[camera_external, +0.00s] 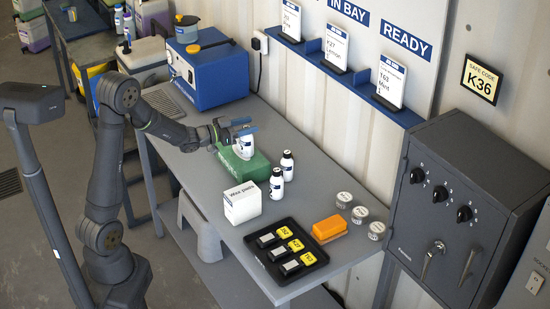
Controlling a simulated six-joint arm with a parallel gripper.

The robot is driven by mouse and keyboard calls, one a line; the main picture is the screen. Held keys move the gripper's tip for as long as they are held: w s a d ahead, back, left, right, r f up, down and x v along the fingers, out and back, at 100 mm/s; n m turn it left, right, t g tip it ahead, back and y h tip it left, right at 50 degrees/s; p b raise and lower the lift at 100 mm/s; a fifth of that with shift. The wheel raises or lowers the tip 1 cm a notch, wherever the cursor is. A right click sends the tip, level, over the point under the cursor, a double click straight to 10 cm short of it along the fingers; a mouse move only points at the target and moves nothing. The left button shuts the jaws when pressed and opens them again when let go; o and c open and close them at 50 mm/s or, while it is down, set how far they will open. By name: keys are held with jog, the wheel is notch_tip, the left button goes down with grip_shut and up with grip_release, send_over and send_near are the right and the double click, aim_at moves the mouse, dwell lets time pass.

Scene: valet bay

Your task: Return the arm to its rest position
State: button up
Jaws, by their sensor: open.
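My gripper (236,134) is at the end of my dark arm, over the back middle of the grey table. It is open, beside a white bottle (245,146) that stands on or just behind the green block (241,164). The fingers partly hide the bottle, and I cannot tell whether they touch it. My arm is stretched out from its base at the lower left, with the forearm reaching right over the table.
Two bottles (287,166) stand right of the green block. The table (215,190) also holds a white box (242,203), black tray (262,259) with yellow tags, orange brush (329,229), several round tins (344,200) and blue machine (208,75). A grey safe (470,190) stands at right.

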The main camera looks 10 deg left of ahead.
jog(key=shift+r, duration=1.35)
